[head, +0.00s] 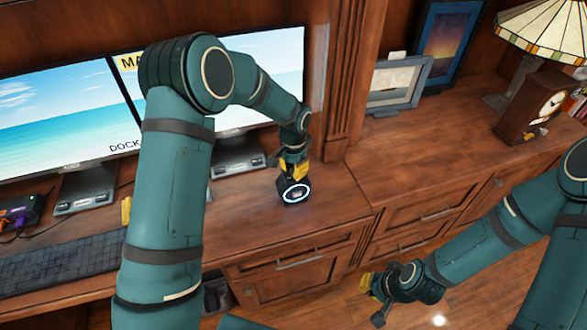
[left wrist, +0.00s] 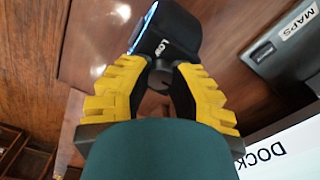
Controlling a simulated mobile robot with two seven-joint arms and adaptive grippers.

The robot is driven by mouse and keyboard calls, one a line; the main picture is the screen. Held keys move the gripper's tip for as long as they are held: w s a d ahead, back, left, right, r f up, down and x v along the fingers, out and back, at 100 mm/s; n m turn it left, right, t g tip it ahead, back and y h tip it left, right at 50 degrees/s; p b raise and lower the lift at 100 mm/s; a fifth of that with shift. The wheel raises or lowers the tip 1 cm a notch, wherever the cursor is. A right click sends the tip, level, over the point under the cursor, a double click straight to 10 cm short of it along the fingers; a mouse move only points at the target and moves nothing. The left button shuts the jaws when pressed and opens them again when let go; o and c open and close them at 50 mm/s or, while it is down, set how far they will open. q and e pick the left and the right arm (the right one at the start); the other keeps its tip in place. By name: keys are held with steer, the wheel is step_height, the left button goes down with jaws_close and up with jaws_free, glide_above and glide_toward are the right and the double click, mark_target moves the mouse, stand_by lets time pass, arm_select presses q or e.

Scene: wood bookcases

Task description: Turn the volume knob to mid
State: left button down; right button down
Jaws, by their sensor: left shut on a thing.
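A small black speaker (head: 295,191) with a glowing blue-white ring stands on the wooden desk, right of the monitors. In the left wrist view the black speaker (left wrist: 180,25) shows a white label that seems to read "LOW". The dark round volume knob (left wrist: 158,79) sits just below that label, between the yellow fingers. My left gripper (head: 292,160) is at the speaker, shut on the knob; it also shows in the left wrist view (left wrist: 160,72). The knob's pointer cannot be made out. My right gripper (head: 382,291) is low over the floor, away from the speaker; its opening is unclear.
Two monitors (head: 50,110) stand behind my left arm, with a keyboard (head: 65,262) in front. A picture frame (head: 398,80), a clock (head: 537,105) and a lamp (head: 545,30) stand at the right. The desk right of the speaker is clear.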

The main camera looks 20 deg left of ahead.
mark_target(293, 170)
arm_select(q)
steer(key=c, duration=0.8)
jaws_free()
steer(key=shift+o, duration=0.2)
step_height(293, 170, up, 12)
